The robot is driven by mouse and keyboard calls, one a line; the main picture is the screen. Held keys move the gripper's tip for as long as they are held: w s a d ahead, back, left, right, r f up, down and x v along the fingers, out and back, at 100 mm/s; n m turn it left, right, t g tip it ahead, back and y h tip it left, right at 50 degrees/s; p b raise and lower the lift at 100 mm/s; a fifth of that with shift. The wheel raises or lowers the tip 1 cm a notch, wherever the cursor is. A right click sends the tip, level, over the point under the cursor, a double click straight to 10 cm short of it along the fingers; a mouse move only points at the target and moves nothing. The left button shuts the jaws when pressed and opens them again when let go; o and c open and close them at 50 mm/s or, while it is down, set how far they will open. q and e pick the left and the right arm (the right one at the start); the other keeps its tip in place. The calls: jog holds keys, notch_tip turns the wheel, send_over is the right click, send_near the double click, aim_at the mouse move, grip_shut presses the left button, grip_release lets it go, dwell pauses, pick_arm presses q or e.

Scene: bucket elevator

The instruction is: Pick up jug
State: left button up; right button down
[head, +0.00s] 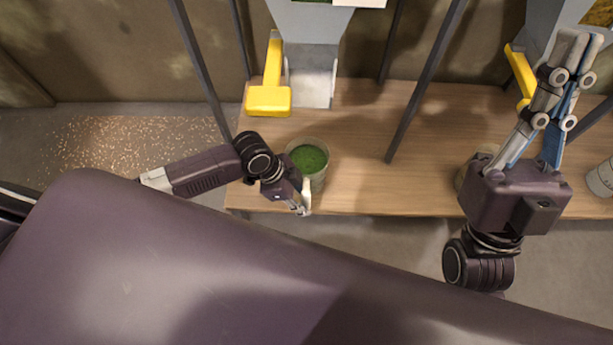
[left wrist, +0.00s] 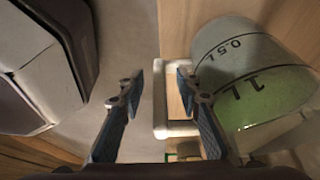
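The jug (head: 311,160) is a clear cup with green contents and a pale handle (head: 306,192), standing near the front edge of the wooden bench. In the left wrist view, the jug (left wrist: 250,75) shows 0.5L and 1L marks, and its square white handle (left wrist: 178,130) points toward my gripper. My left gripper (head: 302,210) is at the handle; in the left wrist view its fingers (left wrist: 158,85) are apart, with the handle's outer bar appearing between them. Whether they touch it cannot be told. My right gripper (head: 581,42) is raised at the right, apparently open and empty.
The wooden bench (head: 365,130) has dark upright posts (head: 428,75) behind the jug. A grey chute (head: 313,75) and a yellow lever (head: 270,98) stand at the back. Another container (head: 601,178) is at the far right. Spilled grains (head: 130,145) cover the floor left.

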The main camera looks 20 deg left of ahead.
pick_arm(q)
jog(key=shift+c, duration=0.6)
grip_shut()
jog(key=shift+w+r, duration=0.1)
